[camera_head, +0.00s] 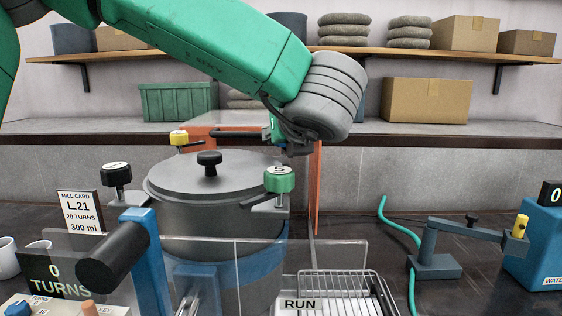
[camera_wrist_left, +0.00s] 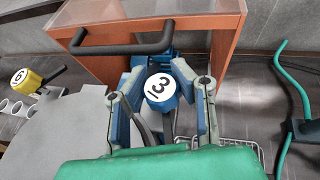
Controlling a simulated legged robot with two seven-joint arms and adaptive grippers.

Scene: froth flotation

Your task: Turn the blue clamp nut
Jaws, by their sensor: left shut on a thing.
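The blue clamp nut (camera_wrist_left: 162,88), with a white numbered top that reads like 13, sits between the two fingers of my left gripper in the left wrist view. My left gripper (camera_head: 290,147) is shut on it at the far right side of the grey lidded pot (camera_head: 195,185). In the head view the nut is mostly hidden behind the gripper. A green nut (camera_head: 280,180) marked 5, a yellow nut (camera_head: 179,138) and a black nut (camera_head: 117,176) stand around the lid. The yellow nut also shows in the left wrist view (camera_wrist_left: 27,78). My right gripper is not in view.
An orange-brown panelled box (camera_wrist_left: 90,20) with a black handle stands close behind the gripper. A clear screen (camera_head: 330,255), a wire rack (camera_head: 345,288) and a blue post with a black cylinder (camera_head: 112,255) stand in front. A green hose (camera_head: 400,230) lies right.

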